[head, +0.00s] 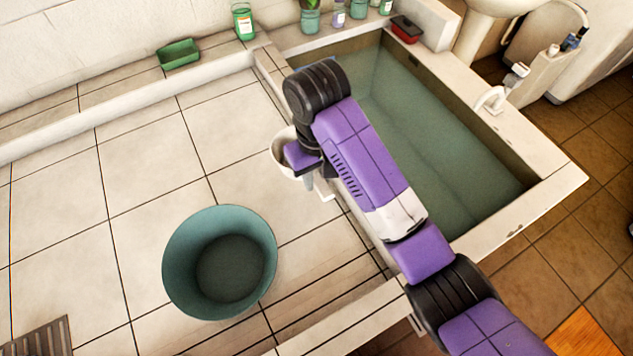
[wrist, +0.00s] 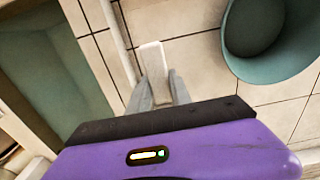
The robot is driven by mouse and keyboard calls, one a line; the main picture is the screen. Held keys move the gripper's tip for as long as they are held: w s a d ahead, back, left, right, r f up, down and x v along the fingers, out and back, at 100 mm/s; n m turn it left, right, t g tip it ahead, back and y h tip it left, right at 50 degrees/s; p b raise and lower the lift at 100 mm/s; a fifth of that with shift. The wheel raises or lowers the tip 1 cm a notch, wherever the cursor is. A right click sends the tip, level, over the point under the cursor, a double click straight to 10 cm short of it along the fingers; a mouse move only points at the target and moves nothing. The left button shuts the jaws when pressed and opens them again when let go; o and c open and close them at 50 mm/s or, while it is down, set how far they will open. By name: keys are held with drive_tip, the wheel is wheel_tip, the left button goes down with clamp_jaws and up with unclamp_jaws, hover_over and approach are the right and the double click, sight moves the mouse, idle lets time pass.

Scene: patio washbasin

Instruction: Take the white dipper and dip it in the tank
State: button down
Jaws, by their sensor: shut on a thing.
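The white dipper (head: 281,158) is over the tiled ledge just left of the tank, its bowl partly hidden behind my arm. My gripper (head: 309,182) is shut on its handle, which shows as a pale strip between the fingers in the wrist view (wrist: 153,60). The dipper's bowl is not clear in the wrist view. The tank (head: 440,130) is a sunken rectangular basin holding greenish water, right of the dipper and partly covered by my arm. It also shows at the left of the wrist view (wrist: 50,75).
A round teal tub (head: 185,262) stands on the tiles at the lower left of the dipper. A green tray (head: 179,54), a green bottle (head: 243,22) and a red-black box (head: 406,29) sit along the back. A white tap (head: 492,98) is on the tank's right rim.

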drive_tip(key=shift+r+p, duration=2.05)
drive_tip(key=shift+r, duration=1.15)
